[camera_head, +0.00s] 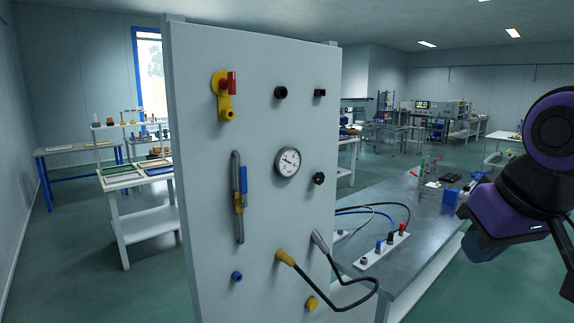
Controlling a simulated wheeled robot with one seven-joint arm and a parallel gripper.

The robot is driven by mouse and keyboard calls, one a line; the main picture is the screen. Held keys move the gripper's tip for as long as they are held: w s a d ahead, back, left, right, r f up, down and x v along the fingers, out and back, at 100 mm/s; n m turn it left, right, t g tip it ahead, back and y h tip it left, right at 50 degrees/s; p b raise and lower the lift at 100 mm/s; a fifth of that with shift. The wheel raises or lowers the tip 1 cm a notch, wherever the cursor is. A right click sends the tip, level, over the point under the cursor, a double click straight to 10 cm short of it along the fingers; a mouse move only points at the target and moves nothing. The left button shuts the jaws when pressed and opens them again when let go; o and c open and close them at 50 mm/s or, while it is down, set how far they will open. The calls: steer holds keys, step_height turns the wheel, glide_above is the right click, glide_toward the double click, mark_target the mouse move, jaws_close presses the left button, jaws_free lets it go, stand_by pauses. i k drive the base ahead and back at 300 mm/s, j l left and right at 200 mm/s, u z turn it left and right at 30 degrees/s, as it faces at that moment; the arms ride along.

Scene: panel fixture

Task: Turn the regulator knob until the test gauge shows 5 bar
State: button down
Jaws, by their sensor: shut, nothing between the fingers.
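A round white-faced gauge (287,162) with a dark rim is on the upright grey panel (210,180). Its needle and scale are too small to read. A black lobed knob (319,179), which looks like the regulator knob, is on the panel to the right of and slightly below the gauge. Nothing touches it. My purple and black arm shows at the right edge, well to the right of the panel. I cannot make out the gripper's fingers there.
The panel also carries a yellow valve with a red handle (231,83), a black round fitting (281,92), a vertical tube with a blue and yellow slider (240,197), and a cable with a yellow plug (286,257). A bench (420,220) with loose items stands behind right.

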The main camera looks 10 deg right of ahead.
mark_target(318, 178)
steer(key=i+l, duration=0.2)
steer(key=l, duration=0.15)
steer(key=i+l, duration=0.15)
steer(key=l, duration=0.15)
steer(key=i+l, duration=0.2)
steer(key=l, duration=0.15)
steer(key=z, duration=0.05)
